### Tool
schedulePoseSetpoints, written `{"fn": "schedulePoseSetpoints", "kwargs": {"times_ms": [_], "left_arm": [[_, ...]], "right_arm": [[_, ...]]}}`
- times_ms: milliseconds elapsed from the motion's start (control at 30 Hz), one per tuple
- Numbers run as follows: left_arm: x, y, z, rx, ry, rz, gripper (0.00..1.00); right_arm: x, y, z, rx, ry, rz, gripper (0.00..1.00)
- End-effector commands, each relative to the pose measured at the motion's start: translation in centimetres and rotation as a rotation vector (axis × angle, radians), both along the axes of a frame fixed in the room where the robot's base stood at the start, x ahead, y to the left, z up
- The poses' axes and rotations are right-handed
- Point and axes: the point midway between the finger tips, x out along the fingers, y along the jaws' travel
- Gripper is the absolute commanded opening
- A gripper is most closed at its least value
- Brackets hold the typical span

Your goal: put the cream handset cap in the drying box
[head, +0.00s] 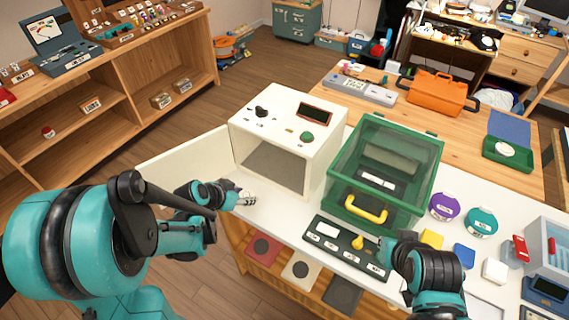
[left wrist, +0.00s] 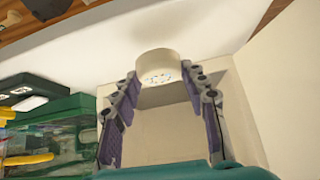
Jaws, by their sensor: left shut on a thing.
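The drying box is most likely the cream-white cabinet (head: 318,168) with a black knob, small display and green button; its door (head: 185,163) stands open to the left. My left gripper (head: 247,198) is low in front of the box's open front. In the left wrist view its purple-padded fingers (left wrist: 163,85) are shut on the cream handset cap (left wrist: 157,64), a short round piece with small speckled holes. In the head view the cap is too small to make out clearly. My right gripper (head: 393,252) is over the front of the white table; its fingers are hidden.
A green clear-walled box (head: 378,218) with a yellow handle stands right of the cabinet. A dark panel (head: 347,248) lies before it. Purple (head: 444,206) and teal (head: 481,222) round pieces and small coloured blocks lie to the right.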

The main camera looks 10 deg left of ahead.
Motion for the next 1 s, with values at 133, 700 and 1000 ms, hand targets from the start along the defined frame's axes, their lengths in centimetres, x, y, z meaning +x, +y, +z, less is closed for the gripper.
{"fn": "schedulePoseSetpoints", "kwargs": {"times_ms": [133,700,1000], "left_arm": [[0.7,1.2,-0.6,0.0,-0.013,-0.112,0.18],[11.1,-5.0,-0.7,0.004,-0.017,-0.158,0.18],[13.2,-6.2,-0.6,0.004,-0.017,-0.155,0.18]], "right_arm": [[0.0,0.0,-0.9,0.0,0.0,0.0,0.0],[0.0,0.0,-3.5,0.0,0.0,0.0,0.0],[0.0,0.0,-4.0,0.0,0.0,0.0,0.0]]}}
